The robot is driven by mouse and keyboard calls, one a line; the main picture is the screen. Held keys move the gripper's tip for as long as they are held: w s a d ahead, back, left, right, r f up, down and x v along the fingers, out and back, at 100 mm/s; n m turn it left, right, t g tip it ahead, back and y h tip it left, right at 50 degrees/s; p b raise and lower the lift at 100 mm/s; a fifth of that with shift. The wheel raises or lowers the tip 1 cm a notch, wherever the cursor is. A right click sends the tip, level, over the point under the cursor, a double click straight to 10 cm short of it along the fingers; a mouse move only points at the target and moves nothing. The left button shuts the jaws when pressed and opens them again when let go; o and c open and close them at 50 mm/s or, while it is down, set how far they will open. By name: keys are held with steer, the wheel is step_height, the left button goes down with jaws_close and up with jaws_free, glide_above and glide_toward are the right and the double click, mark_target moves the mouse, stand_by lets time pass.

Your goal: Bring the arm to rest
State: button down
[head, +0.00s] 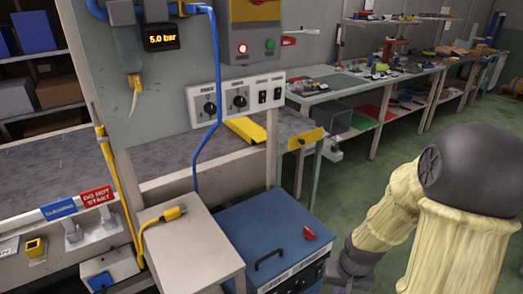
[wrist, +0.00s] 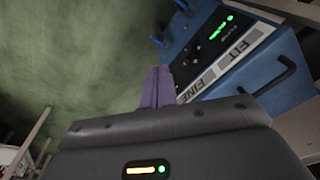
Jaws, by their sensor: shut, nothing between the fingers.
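My arm (head: 445,215) shows at the right of the head view, with pale ribbed sleeves and a dark round joint, bent downward. Its dark end reaches the bottom edge of the head view, to the right of a blue cabinet (head: 262,232); the fingertips cannot be made out there. In the wrist view my gripper (wrist: 157,72) has its purple fingers together, shut with nothing between them. The fingers lie beside the cabinet's control face (wrist: 205,65) in that picture, over green floor; I cannot tell the gap between them.
The cabinet has a black handle (head: 270,259) and a red knob (head: 309,233) on top. A grey box (head: 190,245) with a yellow plug stands left of it. A control panel (head: 237,99) rises behind. Workbenches (head: 350,85) line the back right. Green floor (head: 345,185) is open between.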

steer(key=s+a+r+n+t, duration=0.1)
steer(key=s+a+r, duration=0.1)
steer(key=r, duration=0.2)
steer(key=s+a+r+n, duration=0.1)
steer(key=a+r, duration=0.2)
steer(key=r, duration=0.2)
steer(key=w+p+v, duration=0.2)
steer(key=p+v, duration=0.8)
steer(key=p, duration=0.1)
steer(key=w+r+p+v, duration=0.1)
steer(key=w+p+v, duration=0.1)
steer(key=p+v, duration=0.9)
steer(key=shift+w+r+p, duration=0.2)
steer(key=shift+p, duration=0.15)
